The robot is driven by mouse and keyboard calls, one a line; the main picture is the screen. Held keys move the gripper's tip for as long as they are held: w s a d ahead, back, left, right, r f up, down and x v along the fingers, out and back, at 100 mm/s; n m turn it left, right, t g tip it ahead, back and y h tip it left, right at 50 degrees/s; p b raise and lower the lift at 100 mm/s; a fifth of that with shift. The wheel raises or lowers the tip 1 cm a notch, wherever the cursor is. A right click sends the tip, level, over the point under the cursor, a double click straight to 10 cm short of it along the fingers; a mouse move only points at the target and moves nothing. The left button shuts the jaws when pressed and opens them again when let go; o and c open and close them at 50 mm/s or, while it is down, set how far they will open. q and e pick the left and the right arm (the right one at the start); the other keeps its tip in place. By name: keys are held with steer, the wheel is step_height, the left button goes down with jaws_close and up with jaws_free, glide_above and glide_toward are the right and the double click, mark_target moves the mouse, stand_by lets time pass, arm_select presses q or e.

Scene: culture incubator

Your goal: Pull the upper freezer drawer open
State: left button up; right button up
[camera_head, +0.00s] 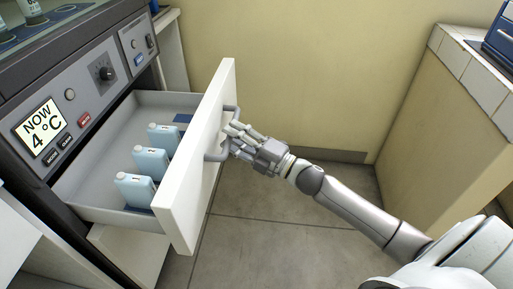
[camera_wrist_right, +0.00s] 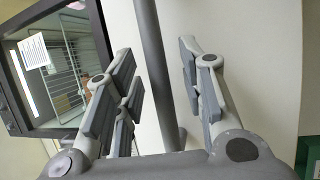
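The white-fronted drawer (camera_head: 208,150) stands pulled out of the grey unit in the head view, its inside showing. Its grey handle (camera_head: 213,157) is on the front face; the handle bar also shows in the right wrist view (camera_wrist_right: 158,70). My right gripper (camera_head: 228,140) is at the handle, with fingers on both sides of the bar. In the right wrist view its fingers (camera_wrist_right: 162,85) are spread, with gaps beside the bar, so it looks open around it. My left gripper is not in view.
Three pale blue bottles (camera_head: 151,161) stand in the drawer. The unit's panel has a display (camera_head: 40,127) reading "NOW 4°C". A tiled counter (camera_head: 470,70) stands at the right. The floor (camera_head: 262,235) in front of the drawer is clear except for my arm above it.

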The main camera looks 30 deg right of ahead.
steer(key=v, duration=1)
steer(key=shift+s+d, duration=0.15)
steer(key=shift+s, duration=0.15)
